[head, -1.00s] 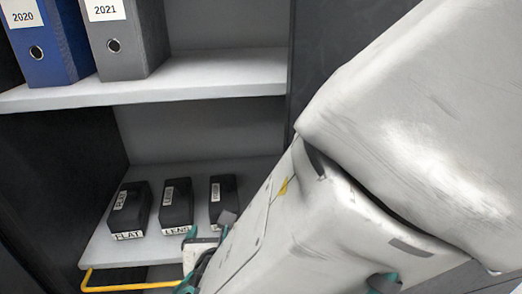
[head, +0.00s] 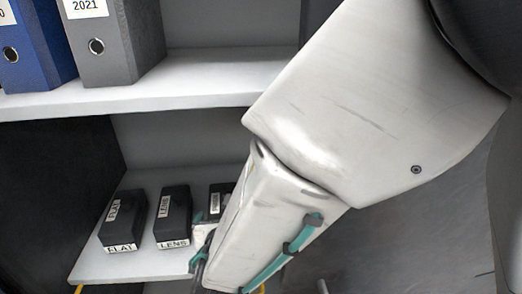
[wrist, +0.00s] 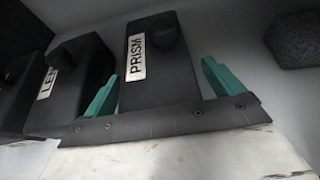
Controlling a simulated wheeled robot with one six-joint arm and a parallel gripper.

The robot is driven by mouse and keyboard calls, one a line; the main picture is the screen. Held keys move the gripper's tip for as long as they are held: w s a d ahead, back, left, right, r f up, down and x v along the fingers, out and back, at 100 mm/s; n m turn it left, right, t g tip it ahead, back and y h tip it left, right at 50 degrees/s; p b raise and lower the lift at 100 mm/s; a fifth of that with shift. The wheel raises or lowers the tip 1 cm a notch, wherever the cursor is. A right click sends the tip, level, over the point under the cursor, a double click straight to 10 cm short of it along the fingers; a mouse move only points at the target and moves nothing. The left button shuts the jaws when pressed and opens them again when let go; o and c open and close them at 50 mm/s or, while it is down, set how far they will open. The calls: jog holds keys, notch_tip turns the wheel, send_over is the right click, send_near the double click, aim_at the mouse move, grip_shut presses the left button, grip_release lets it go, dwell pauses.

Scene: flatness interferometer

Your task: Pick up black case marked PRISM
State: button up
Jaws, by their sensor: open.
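The black case marked PRISM (wrist: 150,85) shows in the wrist view, its white label facing up and a dark round knob near its far end. In the head view the PRISM case (head: 222,188) is the rightmost of the black cases, its front part hidden by my arm. My gripper (wrist: 160,88) is open, with one teal finger on either side of the case's near part. I cannot tell whether either finger touches it. In the head view my gripper is mostly hidden behind my forearm.
The LENS case (head: 173,216) stands just left of the PRISM case, close to my left finger, with the FLAT case (head: 122,218) beyond it. All sit on a light shelf (head: 110,263). A dark block (wrist: 295,40) lies to the right in the wrist view. An upper shelf (head: 180,85) holds binders.

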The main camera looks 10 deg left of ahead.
jog(key=shift+w+a+f, duration=0.1)
jog(key=shift+w+f, duration=0.05)
jog(key=shift+w, duration=0.15)
jog(key=c, duration=1.6)
grip_shut()
jog(key=shift+r, duration=0.2)
